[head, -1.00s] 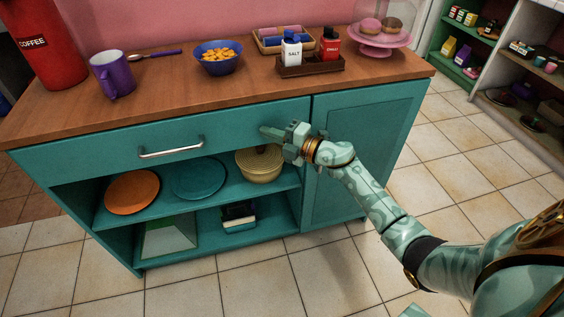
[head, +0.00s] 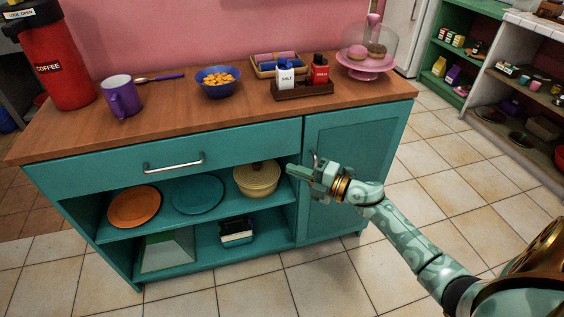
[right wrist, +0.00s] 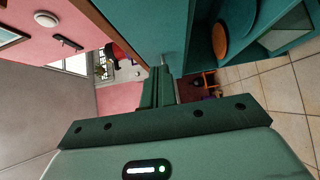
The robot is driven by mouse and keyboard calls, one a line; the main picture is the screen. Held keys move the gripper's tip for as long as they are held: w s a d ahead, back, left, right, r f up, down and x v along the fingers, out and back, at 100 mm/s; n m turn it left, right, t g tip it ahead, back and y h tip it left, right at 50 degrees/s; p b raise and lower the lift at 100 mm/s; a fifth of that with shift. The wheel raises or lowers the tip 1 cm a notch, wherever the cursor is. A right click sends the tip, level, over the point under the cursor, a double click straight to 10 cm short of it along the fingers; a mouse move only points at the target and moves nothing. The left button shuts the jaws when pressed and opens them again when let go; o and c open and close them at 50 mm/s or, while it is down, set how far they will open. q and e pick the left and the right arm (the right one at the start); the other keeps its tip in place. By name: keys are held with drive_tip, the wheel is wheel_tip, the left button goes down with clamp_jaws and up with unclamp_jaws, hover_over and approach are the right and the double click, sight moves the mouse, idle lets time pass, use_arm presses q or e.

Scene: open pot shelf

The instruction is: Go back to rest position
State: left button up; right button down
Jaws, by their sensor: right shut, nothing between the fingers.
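My right gripper (head: 300,173) is shut and empty. In the head view it is in front of the teal cabinet, just right of the cream lidded pot (head: 258,178) on the open shelf (head: 118,229). A clear gap between the fingers and the pot cannot be judged from this angle. In the right wrist view the closed fingers (right wrist: 161,88) point along the cabinet front, and nothing is held between them. My left gripper is not in view.
The teal cabinet has a drawer with a handle (head: 173,163) and a door (head: 345,160). An orange plate (head: 134,206) and a teal plate (head: 198,194) share the pot's shelf. The wooden top holds a bowl (head: 217,83), a mug (head: 122,97) and a condiment tray (head: 303,90). Tiled floor in front is free.

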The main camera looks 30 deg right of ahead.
drive_tip(key=shift+v, duration=0.8)
